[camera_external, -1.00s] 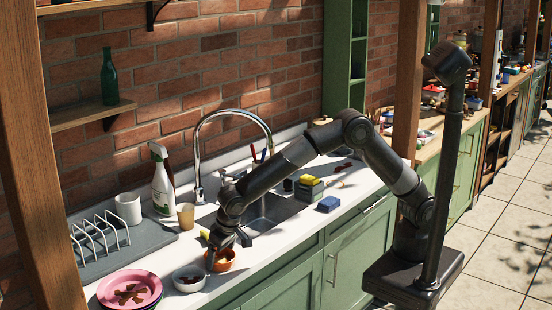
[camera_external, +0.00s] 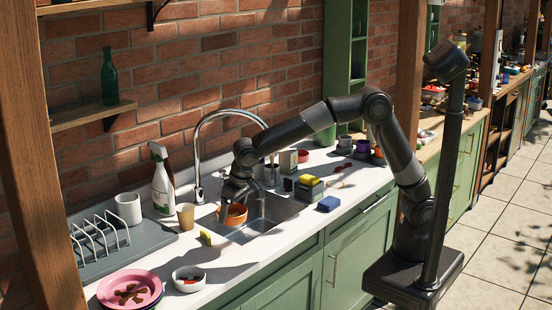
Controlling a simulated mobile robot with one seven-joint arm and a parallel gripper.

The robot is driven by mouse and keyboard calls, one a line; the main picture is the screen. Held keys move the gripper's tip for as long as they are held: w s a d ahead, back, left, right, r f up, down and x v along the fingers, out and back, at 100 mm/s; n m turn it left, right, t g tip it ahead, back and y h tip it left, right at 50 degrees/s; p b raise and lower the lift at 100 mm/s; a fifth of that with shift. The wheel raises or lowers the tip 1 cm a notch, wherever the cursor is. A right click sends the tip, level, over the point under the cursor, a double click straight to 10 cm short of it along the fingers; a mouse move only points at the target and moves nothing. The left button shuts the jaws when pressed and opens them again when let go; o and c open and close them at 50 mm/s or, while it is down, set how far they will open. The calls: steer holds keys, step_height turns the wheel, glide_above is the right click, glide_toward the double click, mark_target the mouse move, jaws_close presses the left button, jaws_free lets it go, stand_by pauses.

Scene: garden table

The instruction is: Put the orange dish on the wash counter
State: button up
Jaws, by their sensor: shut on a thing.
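The orange dish (camera_external: 236,214) is a small round bowl. It is held by my gripper (camera_external: 231,200) at its left rim, over the left part of the sink basin (camera_external: 268,222). My gripper points down and is shut on the dish; its fingertips are partly hidden by the dish and the wrist. I cannot tell how high the dish is above the basin floor. The white wash counter (camera_external: 222,262) runs around the sink, with bare room in front of it.
A curved tap (camera_external: 197,165) rises behind the sink. A tan cup (camera_external: 186,217), spray bottle (camera_external: 162,185) and grey drying rack (camera_external: 100,250) stand to the left. A white bowl (camera_external: 189,280) and pink plates (camera_external: 130,289) are at the front left. A blue sponge (camera_external: 329,204) lies to the right.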

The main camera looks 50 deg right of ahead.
steer(key=shift+w+d+r, duration=0.2)
steer(key=shift+d+r, duration=0.1)
steer(key=shift+d, duration=0.25)
